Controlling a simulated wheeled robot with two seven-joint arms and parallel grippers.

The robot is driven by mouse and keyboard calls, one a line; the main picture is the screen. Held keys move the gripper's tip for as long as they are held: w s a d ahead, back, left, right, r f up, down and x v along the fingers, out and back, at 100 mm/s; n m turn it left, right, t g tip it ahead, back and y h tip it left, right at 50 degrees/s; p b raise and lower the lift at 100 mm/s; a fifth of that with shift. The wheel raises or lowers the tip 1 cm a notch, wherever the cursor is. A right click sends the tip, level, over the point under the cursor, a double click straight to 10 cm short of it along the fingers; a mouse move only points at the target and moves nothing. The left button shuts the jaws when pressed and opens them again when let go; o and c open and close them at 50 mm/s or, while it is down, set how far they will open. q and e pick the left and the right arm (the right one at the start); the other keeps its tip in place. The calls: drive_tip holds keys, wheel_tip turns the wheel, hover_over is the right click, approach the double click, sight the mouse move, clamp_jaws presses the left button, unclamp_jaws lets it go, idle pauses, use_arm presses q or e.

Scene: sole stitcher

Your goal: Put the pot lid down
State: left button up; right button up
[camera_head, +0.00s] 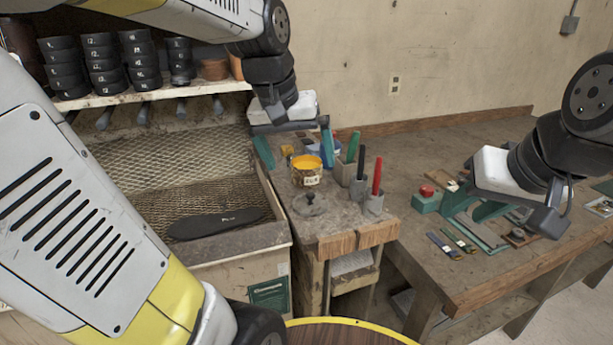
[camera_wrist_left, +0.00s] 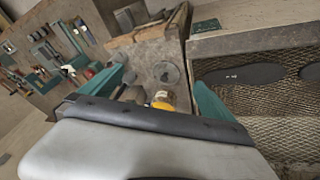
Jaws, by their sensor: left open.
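The round, grey, see-through pot lid (camera_head: 310,204) with a dark knob lies flat on the small bench top, in front of the yellow-rimmed glue pot (camera_head: 306,178). My left gripper (camera_head: 295,149) is open and empty, above and behind the pot, with its teal fingers spread wide. In the left wrist view the lid (camera_wrist_left: 166,73) lies apart from the fingers (camera_wrist_left: 160,92), and the pot (camera_wrist_left: 163,100) is partly hidden by the gripper's dark edge. My right gripper (camera_head: 482,218) is over the right workbench; its fingers blend with the green items there.
Red and black handled tools stand in grey holders (camera_head: 374,204) right of the pot. A dark sole (camera_head: 214,223) lies in the mesh bin at left. The right workbench (camera_head: 440,165) holds a red-buttoned device (camera_head: 427,199) and small tools. Black rolls (camera_head: 105,60) fill the shelf.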

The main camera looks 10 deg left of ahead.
use_arm(q)
drive_tip(key=s+d+f+m+t, duration=0.1)
drive_tip(key=s+t, duration=0.1)
drive_tip(key=s, duration=0.6)
drive_tip(key=shift+s+m+h, duration=0.3)
drive_tip(key=shift+m, duration=0.1)
